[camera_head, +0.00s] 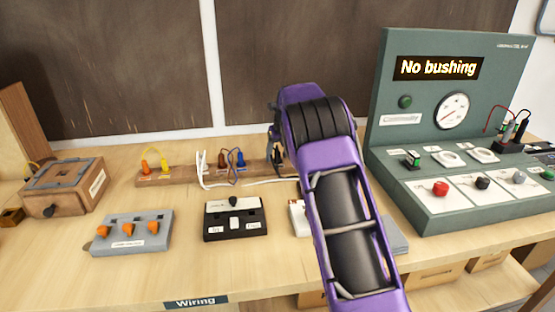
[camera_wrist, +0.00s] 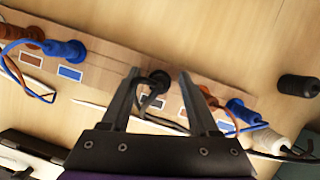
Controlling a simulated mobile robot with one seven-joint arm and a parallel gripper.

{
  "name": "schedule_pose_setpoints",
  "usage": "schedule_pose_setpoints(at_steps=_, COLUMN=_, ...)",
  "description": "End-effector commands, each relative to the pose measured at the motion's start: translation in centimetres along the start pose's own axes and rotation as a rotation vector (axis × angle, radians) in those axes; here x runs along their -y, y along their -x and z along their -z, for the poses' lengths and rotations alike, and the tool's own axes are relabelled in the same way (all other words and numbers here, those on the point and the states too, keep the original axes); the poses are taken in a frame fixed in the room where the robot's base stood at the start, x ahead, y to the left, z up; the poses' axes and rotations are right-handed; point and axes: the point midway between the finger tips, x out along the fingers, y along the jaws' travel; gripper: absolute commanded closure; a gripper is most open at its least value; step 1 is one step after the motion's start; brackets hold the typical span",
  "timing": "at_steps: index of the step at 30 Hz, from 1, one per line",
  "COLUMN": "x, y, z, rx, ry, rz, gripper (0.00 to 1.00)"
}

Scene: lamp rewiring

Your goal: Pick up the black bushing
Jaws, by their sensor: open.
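My gripper (camera_wrist: 160,75) is open, with its fingers apart above the wooden strip (camera_wrist: 112,70) in the wrist view. A round black piece (camera_wrist: 158,79) on the strip shows between the fingertips, with a dark cable by it; I cannot tell if it is touched. A separate black cylinder (camera_wrist: 299,86) lies on the table past the strip at the right; which black piece is the bushing is not certain. In the head view my purple arm hides much of this area, and my gripper (camera_head: 278,158) is partly visible at the strip's right end.
Blue plugs (camera_wrist: 68,51) and brown plugs, with cables, sit along the strip. A white cylinder (camera_wrist: 276,142) stands near the right. The green tester (camera_head: 450,130) reads "No bushing". A black switch box (camera_head: 234,219) and a grey box (camera_head: 131,233) stand in front.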

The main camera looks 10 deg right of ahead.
Motion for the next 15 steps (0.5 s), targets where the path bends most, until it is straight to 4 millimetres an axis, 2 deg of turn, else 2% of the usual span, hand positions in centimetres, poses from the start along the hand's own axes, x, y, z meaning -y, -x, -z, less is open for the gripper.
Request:
schedule_pose_setpoints(at_steps=3, x=0.01, y=0.06, z=-0.02, rx=0.001, ry=0.000, rz=0.000, gripper=0.40)
schedule_pose_setpoints(at_steps=13, x=0.01, y=0.09, z=-0.02, rx=0.001, ry=0.000, rz=0.000, gripper=1.00)
schedule_pose_setpoints(at_steps=15, x=0.01, y=0.09, z=-0.02, rx=0.001, ry=0.000, rz=0.000, gripper=1.00)
